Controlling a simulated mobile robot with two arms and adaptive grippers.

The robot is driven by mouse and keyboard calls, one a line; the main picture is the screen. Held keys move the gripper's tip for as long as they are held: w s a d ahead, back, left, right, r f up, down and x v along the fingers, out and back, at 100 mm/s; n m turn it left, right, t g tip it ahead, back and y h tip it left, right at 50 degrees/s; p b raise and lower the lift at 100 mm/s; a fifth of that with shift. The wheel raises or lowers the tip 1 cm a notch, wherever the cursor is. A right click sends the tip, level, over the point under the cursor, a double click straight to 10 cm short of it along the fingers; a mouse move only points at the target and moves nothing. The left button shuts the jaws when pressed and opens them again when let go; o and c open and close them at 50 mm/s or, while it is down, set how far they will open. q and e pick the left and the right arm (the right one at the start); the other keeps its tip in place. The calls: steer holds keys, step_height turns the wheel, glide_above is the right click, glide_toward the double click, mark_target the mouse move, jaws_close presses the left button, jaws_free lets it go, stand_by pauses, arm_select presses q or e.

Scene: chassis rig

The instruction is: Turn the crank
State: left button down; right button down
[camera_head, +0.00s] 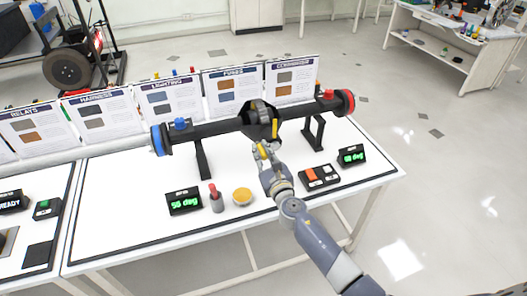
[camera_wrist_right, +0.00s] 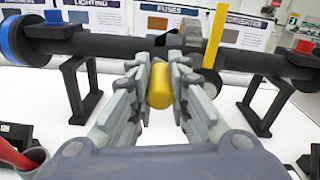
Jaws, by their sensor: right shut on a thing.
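The crank is at the middle of a black axle (camera_head: 215,128) on two black stands. Its yellow grip (camera_wrist_right: 160,86) is between the fingers of my right gripper (camera_head: 263,152), which is shut on it. The grip also shows as a small yellow piece in the head view (camera_head: 261,151). A yellow upright bar (camera_wrist_right: 214,37) stands just right of the fingers in the wrist view, and in the head view (camera_head: 275,128) it is by the round black housing (camera_head: 260,112). The fingers hide part of the crank arm. My left gripper is out of view.
The axle has a blue left end (camera_head: 158,140) and a red right end (camera_head: 346,102). On the white table (camera_head: 125,215) stand two green-lit displays, left (camera_head: 184,202) and right (camera_head: 352,156), a red-topped grey cylinder (camera_head: 215,200), a yellow disc (camera_head: 242,196) and a switch box (camera_head: 319,177).

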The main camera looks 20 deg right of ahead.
steer(key=shift+a+f+n, duration=0.1)
steer(key=shift+f+n, duration=0.75)
steer(key=shift+n, duration=0.65)
steer(key=shift+d+f+n, duration=0.1)
steer(key=shift+f+n, duration=0.8)
steer(key=shift+n, duration=0.6)
steer(key=shift+a+f+n, duration=0.1)
steer(key=shift+f+n, duration=0.75)
steer(key=shift+n, duration=0.65)
steer(key=c, duration=1.5)
jaws_free()
steer(key=shift+s, duration=0.1)
steer(key=s, duration=1.2)
steer(key=shift+d, duration=0.25)
